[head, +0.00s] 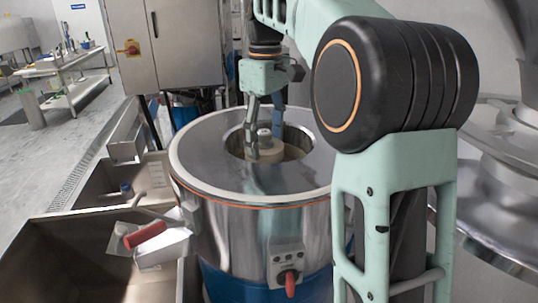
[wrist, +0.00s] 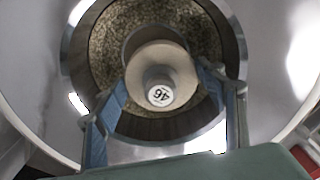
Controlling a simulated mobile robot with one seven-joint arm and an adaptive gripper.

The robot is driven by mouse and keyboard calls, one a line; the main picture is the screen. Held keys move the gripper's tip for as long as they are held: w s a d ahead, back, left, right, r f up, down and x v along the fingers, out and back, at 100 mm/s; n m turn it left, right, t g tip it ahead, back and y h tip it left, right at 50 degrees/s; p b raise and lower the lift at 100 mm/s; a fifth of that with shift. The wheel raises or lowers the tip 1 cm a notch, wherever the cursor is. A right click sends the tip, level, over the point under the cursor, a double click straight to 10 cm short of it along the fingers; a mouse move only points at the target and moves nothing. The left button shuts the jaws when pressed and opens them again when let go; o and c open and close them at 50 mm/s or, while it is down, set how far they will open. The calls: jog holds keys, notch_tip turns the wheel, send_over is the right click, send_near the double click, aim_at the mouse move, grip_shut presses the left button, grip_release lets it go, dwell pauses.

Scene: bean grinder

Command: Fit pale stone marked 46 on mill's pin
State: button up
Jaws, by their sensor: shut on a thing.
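The mill (head: 225,225) is a shiny steel drum with a blue base and a round opening in its top. The pale stone (head: 262,153) is a thick disc with a hub, inside that opening. In the wrist view the stone (wrist: 165,58) shows the number 46 on its hub end. My gripper (head: 264,135) reaches down into the opening and is shut on the stone, its blue-padded fingers on either side of it in the wrist view (wrist: 166,88). The mill's pin is not visible, and I cannot tell whether the stone is seated on it.
Speckled brown material (wrist: 105,45) lines the mill's interior around the stone. A red switch (head: 290,282) sticks out from the mill's front. Steel basins (head: 85,255) stand at left, with a red-handled tool (head: 145,234) there. A grey cabinet (head: 165,45) stands behind.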

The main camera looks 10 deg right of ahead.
aim_at(269, 144)
jog(key=f, duration=0.3)
jog(key=shift+d+f, duration=0.1)
jog(key=shift+d, duration=0.3)
jog(key=shift+f, duration=0.35)
jog(key=o, duration=1.7)
notch_tip(269, 144, up, 12)
jog(key=shift+p, duration=1.15)
